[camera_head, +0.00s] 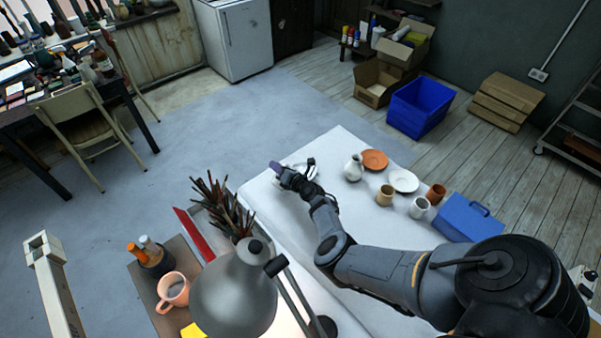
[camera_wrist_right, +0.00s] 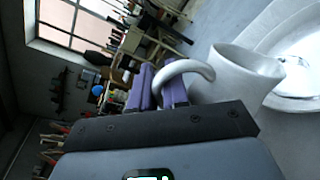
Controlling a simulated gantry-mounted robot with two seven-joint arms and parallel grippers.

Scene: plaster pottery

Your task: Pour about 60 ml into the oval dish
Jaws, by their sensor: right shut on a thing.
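In the right wrist view a white jug (camera_wrist_right: 236,78) is held by its looped handle (camera_wrist_right: 187,70), which sits at my purple fingertips. Its rim end is beside a white oval dish (camera_wrist_right: 306,98), cut off by the picture's right edge. I cannot see any liquid level in the jug or tell whether it is pouring. In the head view my right gripper (camera_head: 279,170) is above the far left part of the white table, with a pale dish partly hidden behind it. My right gripper is shut on the jug handle. My left gripper is not in view.
On the white table (camera_head: 290,215) stand a white vase (camera_head: 353,168), an orange plate (camera_head: 375,160), a white plate (camera_head: 404,181), several cups (camera_head: 385,195) and a blue toolbox (camera_head: 469,217). Brushes (camera_head: 225,205) and a grey lamp (camera_head: 232,292) stand at the near left.

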